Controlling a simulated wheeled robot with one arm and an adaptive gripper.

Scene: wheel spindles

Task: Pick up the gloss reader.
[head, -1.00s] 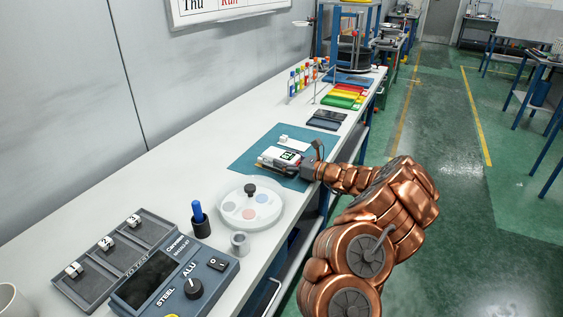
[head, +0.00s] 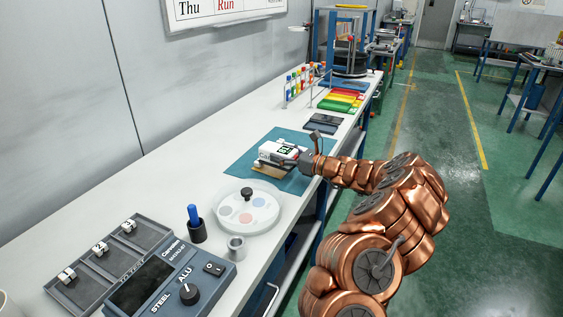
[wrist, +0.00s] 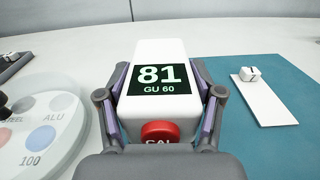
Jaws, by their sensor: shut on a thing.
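The gloss reader (head: 278,151) is a white box with a dark display and a red button. In the wrist view the gloss reader (wrist: 155,50) shows "81 GU 60" on its display, with the red button at the near end. My gripper (head: 296,160) is shut on it. In the wrist view the fingers of my gripper (wrist: 160,100) press on its left and right sides. The reader is held just above the teal mat (head: 243,167), over a brownish plate (head: 268,169). Its underside is hidden.
A white round dial (head: 262,221) with coloured discs stands nearer on the bench. A blue pen in a black holder (head: 196,228), a small metal cup (head: 236,250) and a grey meter (head: 160,285) are nearer still. In the wrist view a white strip (wrist: 266,105) with a small block lies right.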

